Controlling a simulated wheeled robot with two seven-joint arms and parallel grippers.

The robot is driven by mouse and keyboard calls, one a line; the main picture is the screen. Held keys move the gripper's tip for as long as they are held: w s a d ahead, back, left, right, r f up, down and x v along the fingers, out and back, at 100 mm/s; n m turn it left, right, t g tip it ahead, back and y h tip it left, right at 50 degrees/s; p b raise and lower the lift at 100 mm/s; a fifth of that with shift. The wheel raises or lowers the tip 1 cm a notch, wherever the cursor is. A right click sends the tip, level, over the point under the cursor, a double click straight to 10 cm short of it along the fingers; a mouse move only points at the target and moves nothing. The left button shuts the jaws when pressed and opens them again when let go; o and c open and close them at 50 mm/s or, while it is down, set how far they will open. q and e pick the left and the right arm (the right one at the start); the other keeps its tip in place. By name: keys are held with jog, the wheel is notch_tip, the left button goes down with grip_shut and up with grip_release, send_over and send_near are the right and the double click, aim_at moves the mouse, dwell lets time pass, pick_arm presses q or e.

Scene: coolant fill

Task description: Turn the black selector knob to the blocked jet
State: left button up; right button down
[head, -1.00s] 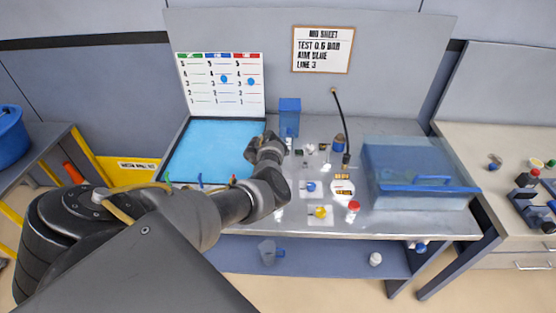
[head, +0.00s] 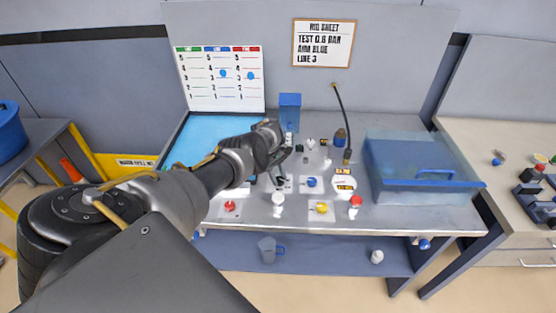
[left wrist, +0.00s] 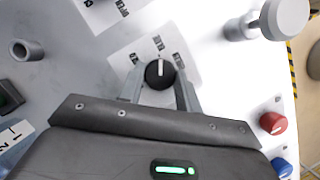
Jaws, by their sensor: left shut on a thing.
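The black selector knob (left wrist: 160,74) shows in the left wrist view, with a white pointer line toward the top of the picture. It sits on a white plate (left wrist: 133,38) with several small labels around it, too blurred to read. My left gripper (left wrist: 159,88) has one finger on each side of the knob and is shut on it. In the head view my left gripper (head: 279,166) is low over the bench and mostly hides the knob. The blue tray (head: 203,137) stands behind my left arm. I cannot tell which jet is blocked. My right gripper is out of view.
Close by stand a white round-topped valve (head: 278,199), a red knob (head: 230,206), a yellow knob (head: 322,208) and a blue knob (head: 311,182). A lidded blue bin (head: 420,180) fills the bench's right. A rig sheet (head: 323,43) and chart (head: 220,80) are behind.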

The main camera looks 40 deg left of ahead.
pick_arm(q)
jog(key=m+g+b, duration=0.1)
jog(key=m+b, duration=0.1)
jog(key=m, duration=0.1)
jog(key=m+g+y+b, duration=0.1)
jog(key=m+b, duration=0.1)
jog(key=m, duration=0.1)
jog(key=shift+w+d+f+m, duration=0.1)
jog(key=shift+w+f+m, duration=0.1)
jog(key=shift+m, duration=0.1)
jog(key=shift+m+g+y+b, duration=0.3)
jog(key=shift+m+g+b, duration=0.15)
jog(key=shift+m, duration=0.75)
jog(key=shift+w+d+r+m+g+y+b, duration=0.15)
jog(key=shift+m+g+y, duration=0.1)
jog(key=shift+m, duration=0.45)
jog(key=shift+s+m+g+y+b, duration=0.15)
jog(key=shift+m+y, duration=0.1)
jog(key=shift+m, duration=0.45)
jog(key=shift+w, duration=0.1)
jog(key=o, duration=1)
jog(key=shift+r, duration=0.15)
